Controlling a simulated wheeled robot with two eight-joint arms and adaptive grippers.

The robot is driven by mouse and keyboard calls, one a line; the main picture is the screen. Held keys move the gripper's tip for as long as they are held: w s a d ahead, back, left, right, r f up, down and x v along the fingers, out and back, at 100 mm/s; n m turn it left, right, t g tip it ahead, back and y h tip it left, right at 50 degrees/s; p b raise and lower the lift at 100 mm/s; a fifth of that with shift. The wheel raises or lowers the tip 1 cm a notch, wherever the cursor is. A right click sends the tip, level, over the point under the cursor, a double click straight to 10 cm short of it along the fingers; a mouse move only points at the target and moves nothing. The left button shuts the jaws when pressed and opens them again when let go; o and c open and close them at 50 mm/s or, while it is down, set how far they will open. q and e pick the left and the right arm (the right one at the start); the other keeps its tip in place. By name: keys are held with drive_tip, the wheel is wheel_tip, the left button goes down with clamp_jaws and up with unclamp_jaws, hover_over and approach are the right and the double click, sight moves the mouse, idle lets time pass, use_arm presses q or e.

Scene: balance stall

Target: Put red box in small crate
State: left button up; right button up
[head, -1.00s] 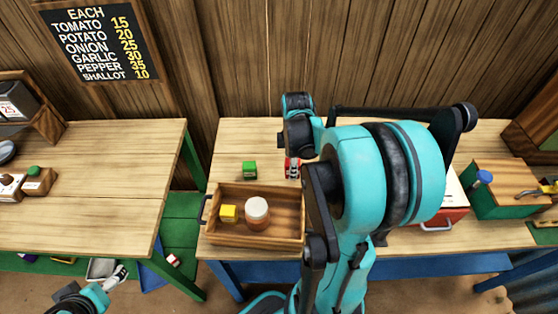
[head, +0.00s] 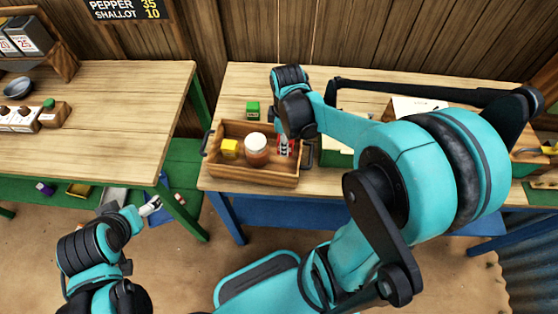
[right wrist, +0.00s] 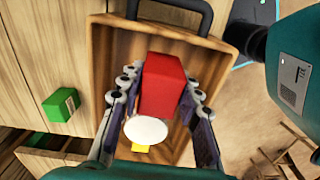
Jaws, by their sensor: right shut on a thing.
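The red box (right wrist: 163,85) is between the fingers of my right gripper (right wrist: 158,98), which is shut on it. In the head view a little of the red box (head: 291,147) shows beside the right gripper (head: 284,147), at the right end of the small wooden crate (head: 255,178). In the right wrist view the box is over the crate's inside (right wrist: 104,60), near one handle; whether it touches the floor I cannot tell. My left gripper (head: 151,206) is low at the left, away from the crate; its fingers are too small to judge.
The crate also holds a jar with a white lid (head: 255,148) and a yellow box (head: 230,149). A green box (head: 253,109) stands on the table behind it. Another table (head: 95,115) is at the left, with a gap between the two tables.

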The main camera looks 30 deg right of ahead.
sight(285, 162)
drive_tip(key=f+b, duration=0.1)
drive_tip(key=f, duration=0.2)
drive_tip(key=shift+w+f, duration=0.15)
drive_tip(key=shift+w, duration=0.05)
drive_tip(key=shift+s+f, duration=0.1)
drive_tip(key=shift+f, duration=0.5)
wheel_tip(285, 162, down, 3)
drive_tip(key=shift+r+b, duration=0.1)
drive_tip(key=shift+b, duration=0.75)
drive_tip(key=o, duration=1.2)
